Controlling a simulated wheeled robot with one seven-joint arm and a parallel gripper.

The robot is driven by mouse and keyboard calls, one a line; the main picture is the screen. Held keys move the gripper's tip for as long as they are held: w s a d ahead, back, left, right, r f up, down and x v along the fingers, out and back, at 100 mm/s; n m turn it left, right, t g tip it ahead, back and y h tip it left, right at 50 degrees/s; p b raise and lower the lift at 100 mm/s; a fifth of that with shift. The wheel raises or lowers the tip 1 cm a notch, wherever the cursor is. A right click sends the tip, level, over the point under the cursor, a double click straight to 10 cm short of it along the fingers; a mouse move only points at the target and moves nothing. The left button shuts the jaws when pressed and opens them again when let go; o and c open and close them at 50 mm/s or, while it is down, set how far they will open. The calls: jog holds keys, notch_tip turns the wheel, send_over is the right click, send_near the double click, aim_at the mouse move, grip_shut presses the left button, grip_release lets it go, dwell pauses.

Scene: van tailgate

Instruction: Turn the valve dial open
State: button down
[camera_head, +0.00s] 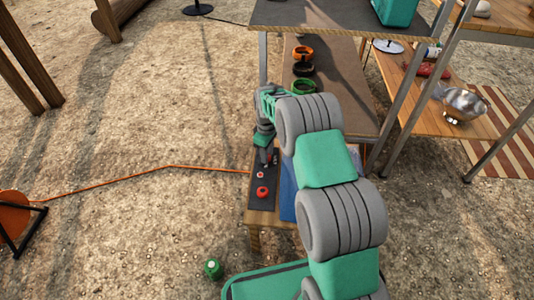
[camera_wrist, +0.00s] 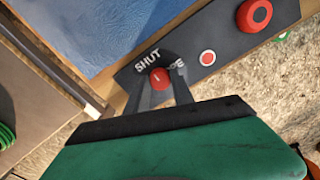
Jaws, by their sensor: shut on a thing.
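The valve dial (camera_wrist: 160,79) is a small red knob with a pale mark on a dark panel (camera_wrist: 226,38). In the wrist view, my gripper (camera_wrist: 161,84) has a finger on each side of the dial and is shut on it. The word SHUT shows on the panel beside the dial. Another label to its right is partly hidden by a finger. In the head view, my gripper (camera_head: 265,158) is down at the far end of the panel (camera_head: 262,204), and the dial cannot be made out clearly there.
A large red button (camera_wrist: 255,15) and a small white-ringed red button (camera_wrist: 207,57) share the panel. A blue surface (camera_wrist: 95,28) lies beside it. Green (camera_head: 304,87) and orange (camera_head: 302,53) rings lie on the shelf behind. An orange cable (camera_head: 168,167) crosses the ground.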

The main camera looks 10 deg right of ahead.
jog(key=m+p, duration=0.3)
jog(key=m, duration=0.1)
jog(key=shift+r+m, duration=0.15)
jog(key=shift+m, duration=0.15)
jog(key=m+p, duration=0.1)
jog(key=m, duration=0.3)
jog(key=shift+m+p, duration=0.3)
jog(key=shift+p, duration=0.1)
jog(key=m+p, duration=0.1)
jog(key=m, duration=0.3)
jog(key=shift+m, duration=0.3)
jog(key=shift+m+p, duration=0.3)
jog(key=shift+m, duration=1.9)
jog(key=c, duration=1.1)
grip_release()
